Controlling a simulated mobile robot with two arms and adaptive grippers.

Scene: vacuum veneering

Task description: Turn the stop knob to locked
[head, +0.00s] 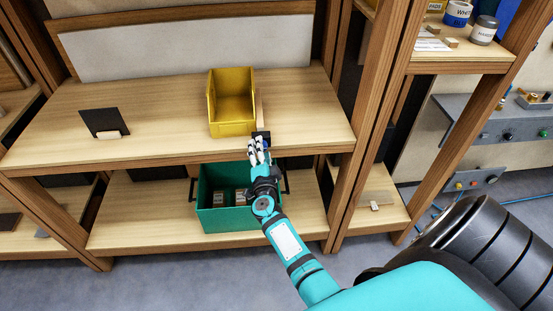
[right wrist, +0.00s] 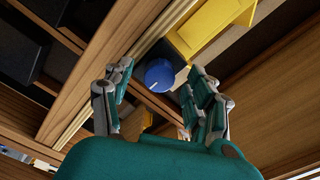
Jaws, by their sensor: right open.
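The stop knob (right wrist: 159,75) is a round blue knob with a short pale mark, at the upper middle of the right wrist view. In the head view only a bit of blue shows at the shelf's front edge, by a small black mount (head: 261,134); my fingers hide the rest. My right gripper (head: 259,147) is at that edge. In the right wrist view its open fingers (right wrist: 158,84) stand left and right of the knob, with gaps visible; contact cannot be told. The knob's exact setting cannot be read. My left gripper is out of view.
A yellow bin (head: 231,100) stands on the upper shelf (head: 170,120) just behind the mount. A green crate (head: 225,220) with small boxes sits below, close to my right wrist. A wooden post (head: 372,115) rises to the right. A dark plate (head: 103,122) stands at left.

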